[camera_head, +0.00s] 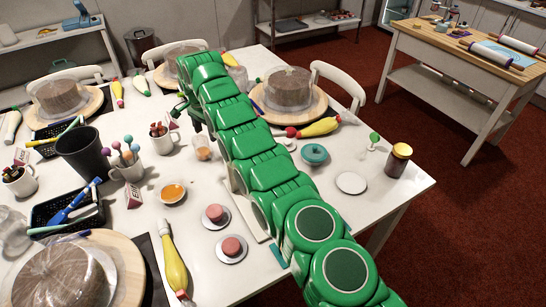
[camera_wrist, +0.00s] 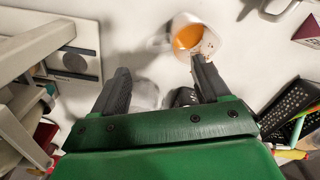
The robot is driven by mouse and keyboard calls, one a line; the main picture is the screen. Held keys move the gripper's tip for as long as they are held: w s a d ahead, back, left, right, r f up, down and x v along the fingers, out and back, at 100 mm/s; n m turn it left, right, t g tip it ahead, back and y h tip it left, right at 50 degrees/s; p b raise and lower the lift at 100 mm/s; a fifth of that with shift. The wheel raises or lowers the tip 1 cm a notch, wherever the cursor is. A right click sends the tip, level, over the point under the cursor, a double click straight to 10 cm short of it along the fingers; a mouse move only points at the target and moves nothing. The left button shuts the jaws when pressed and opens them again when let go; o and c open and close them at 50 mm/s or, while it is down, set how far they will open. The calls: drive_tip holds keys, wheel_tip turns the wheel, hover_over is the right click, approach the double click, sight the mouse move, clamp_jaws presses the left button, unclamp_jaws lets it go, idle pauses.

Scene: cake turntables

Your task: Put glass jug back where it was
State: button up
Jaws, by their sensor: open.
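My gripper (camera_wrist: 162,82) is open, its two dark fingers apart above the white table. A faint clear round vessel (camera_wrist: 147,96) shows between the fingers, near the left one; it may be the glass jug, but its handle cannot be made out. A pale cup-like vessel with orange contents (camera_wrist: 188,38) stands just beyond the right fingertip, and I cannot tell whether they touch. In the head view, my green arm hides most of the gripper. Another clear glass vessel (camera_head: 13,232) stands at the table's left edge; I cannot tell whether it is the jug.
The white table (camera_head: 185,240) is crowded. Covered cakes on wooden turntables (camera_head: 318,104), a dark cup (camera_head: 82,155), a black basket (camera_head: 45,210) and a yellow piping bag (camera_head: 172,262) surround my arm.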

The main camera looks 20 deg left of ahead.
drive_tip(key=d+r+n+h, duration=0.1)
drive_tip(key=d+r, duration=0.9)
drive_tip(key=d, duration=0.5)
drive_tip(key=d+r, duration=0.9)
drive_tip(key=d, duration=0.6)
drive_tip(key=s+d+r+n+g, duration=0.1)
drive_tip(key=s+d+r, duration=0.2)
drive_tip(key=s+d, duration=0.85)
drive_tip(key=s+d+r+n, duration=0.1)
drive_tip(key=s+d+r, duration=0.1)
drive_tip(key=s+d, duration=0.95)
drive_tip(key=s+d+f, duration=0.2)
drive_tip(key=s, duration=0.5)
drive_tip(key=s+d+f+n, duration=0.1)
drive_tip(key=s+d, duration=0.1)
drive_tip(key=s, duration=0.5)
drive_tip(key=s+d+f+y, duration=0.1)
drive_tip(key=s+d+f, duration=0.1)
drive_tip(key=s, duration=0.5)
drive_tip(key=shift+s+d+f+g, duration=0.3)
drive_tip(key=shift+s+d+g, duration=0.1)
